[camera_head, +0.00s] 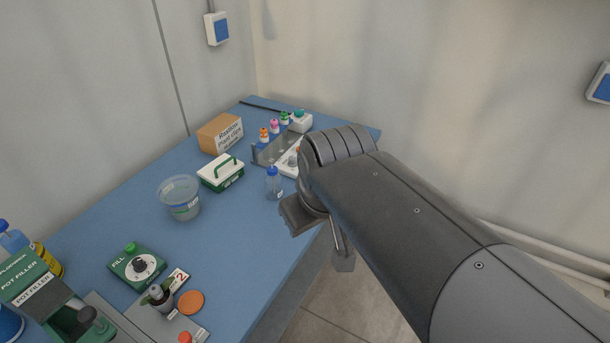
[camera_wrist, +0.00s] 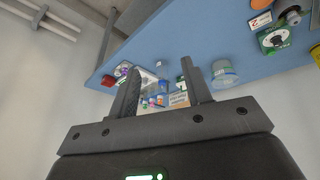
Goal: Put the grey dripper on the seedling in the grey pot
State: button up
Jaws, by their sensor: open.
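A small dark grey pot (camera_head: 165,302) with green leaves stands at the front left of the blue table in the head view. A pale grey piece (camera_head: 156,291) sits at the top of its leaves; I cannot tell whether it is the grey dripper. The pot also shows at the upper right of the wrist view (camera_wrist: 293,17). My gripper (camera_wrist: 160,66) is open, with nothing between its fingers. It is beyond the table's front edge, apart from the pot. In the head view my arm hides part of the table's far right end.
On the blue table (camera_head: 240,235) stand a green FILL box (camera_head: 137,267), a clear tub (camera_head: 180,198), a green-and-white case (camera_head: 221,173), a cardboard box (camera_head: 220,133), a blue-capped bottle (camera_head: 273,184) and a rack (camera_head: 265,155) of colour-capped bottles. The table's middle front is clear.

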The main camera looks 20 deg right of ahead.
jog(key=s+d+m, duration=0.2)
jog(key=m, duration=0.1)
jog(key=shift+s+d+f+t, duration=0.1)
jog(key=shift+s+d+t, duration=0.2)
jog(key=shift+t, duration=0.1)
dwell(1.0)
